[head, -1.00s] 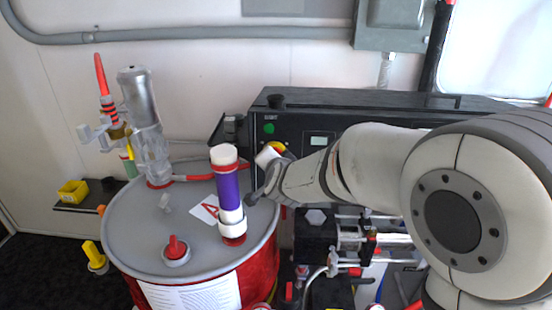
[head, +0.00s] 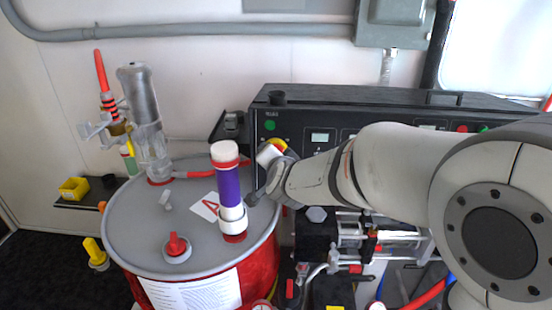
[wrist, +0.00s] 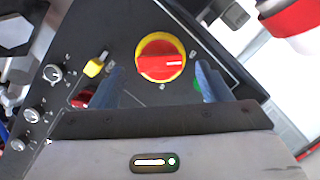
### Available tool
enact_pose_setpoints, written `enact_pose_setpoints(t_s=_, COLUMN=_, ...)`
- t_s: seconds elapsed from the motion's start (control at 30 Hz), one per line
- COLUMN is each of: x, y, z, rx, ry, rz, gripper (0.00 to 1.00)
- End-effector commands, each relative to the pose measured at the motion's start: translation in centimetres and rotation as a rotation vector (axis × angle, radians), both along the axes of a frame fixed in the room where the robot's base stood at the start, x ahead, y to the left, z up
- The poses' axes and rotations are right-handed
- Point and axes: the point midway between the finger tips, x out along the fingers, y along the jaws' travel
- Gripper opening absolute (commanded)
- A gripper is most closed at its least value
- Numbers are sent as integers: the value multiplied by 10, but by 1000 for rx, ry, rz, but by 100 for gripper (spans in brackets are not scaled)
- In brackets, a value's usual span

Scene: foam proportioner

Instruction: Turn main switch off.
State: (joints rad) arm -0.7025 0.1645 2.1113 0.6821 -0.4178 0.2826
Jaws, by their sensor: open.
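The main switch (wrist: 161,60) is a red rotary knob on a round yellow plate, set in a dark panel in the wrist view. Its red handle lies roughly crosswise in that picture, with a light mark on its right part. In the head view, only a bit of the yellow plate (head: 279,145) shows; my arm's end hides the rest. My gripper (wrist: 160,68) is open, with one bluish finger to each side of the knob and gaps between. I cannot tell how far the fingertips are from the panel.
A yellow key-like part (wrist: 96,65) and several small knobs (wrist: 53,73) sit left of the switch on the panel. A grey-topped red drum (head: 130,235) with an upright purple-and-white cylinder (head: 229,186) stands close left of my gripper.

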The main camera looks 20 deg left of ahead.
Motion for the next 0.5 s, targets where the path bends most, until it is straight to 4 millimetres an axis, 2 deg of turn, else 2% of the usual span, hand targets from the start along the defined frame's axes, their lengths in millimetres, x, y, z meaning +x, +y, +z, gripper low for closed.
enact_pose_setpoints(t_s=0.23, x=-33, y=-15, z=15, rx=0, ry=-2, rz=2, gripper=71)
enact_pose_setpoints(t_s=0.5, x=-47, y=-22, z=19, rx=-1, ry=0, rz=0, gripper=71)
